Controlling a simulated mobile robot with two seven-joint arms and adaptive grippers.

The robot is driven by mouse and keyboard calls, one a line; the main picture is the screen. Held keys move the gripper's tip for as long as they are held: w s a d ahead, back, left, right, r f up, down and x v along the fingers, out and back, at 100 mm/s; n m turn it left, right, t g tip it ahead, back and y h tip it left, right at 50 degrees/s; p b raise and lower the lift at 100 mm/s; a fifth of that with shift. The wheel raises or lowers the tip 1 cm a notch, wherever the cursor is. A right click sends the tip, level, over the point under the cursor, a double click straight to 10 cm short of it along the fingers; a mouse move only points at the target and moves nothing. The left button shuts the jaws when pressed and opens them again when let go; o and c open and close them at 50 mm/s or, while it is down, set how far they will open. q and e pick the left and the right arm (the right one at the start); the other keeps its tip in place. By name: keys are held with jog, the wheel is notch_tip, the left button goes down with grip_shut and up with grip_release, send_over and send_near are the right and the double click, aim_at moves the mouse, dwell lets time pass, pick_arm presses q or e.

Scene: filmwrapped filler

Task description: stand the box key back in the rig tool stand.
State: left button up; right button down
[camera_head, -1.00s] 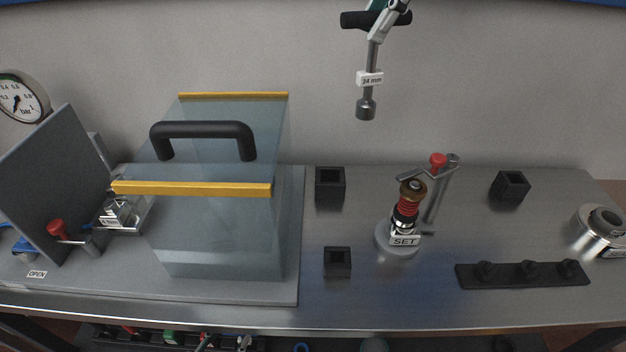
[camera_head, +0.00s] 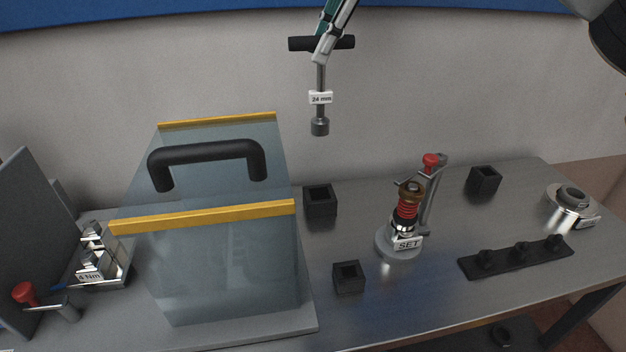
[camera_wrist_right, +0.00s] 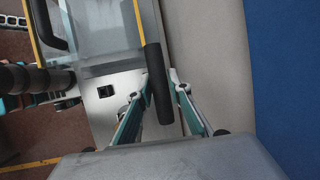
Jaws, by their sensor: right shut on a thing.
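The box key (camera_head: 320,75) has a black crossbar handle, a steel shank with a "24 mm" tag and a round socket end. It hangs upright, socket down, in the air above the bench. My right gripper (camera_head: 326,45) is shut on its black handle. The handle also shows between the fingers of my right gripper (camera_wrist_right: 158,95) in the right wrist view. Square black open-topped holders stand on the bench: one at the back (camera_head: 320,203) below the key, one in front (camera_head: 348,278), one at back right (camera_head: 484,181). I cannot tell which is the tool stand.
A clear guard with yellow edges (camera_head: 205,217) and a black handle stands left of the holders. A black strip with knobs (camera_head: 516,257) lies at right. The wall is close behind.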

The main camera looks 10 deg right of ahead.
aim_at(325, 120)
notch_tip(325, 120, down, 15)
jog(key=shift+d+r+b, duration=0.1)
jog(key=shift+r+b, duration=0.1)
jog(key=shift+b, duration=1)
jog(key=shift+f, duration=0.45)
notch_tip(325, 120, down, 4)
jog(key=c, duration=1.9)
grip_release()
jog(key=shift+f, duration=0.2)
jog(key=shift+r, duration=0.1)
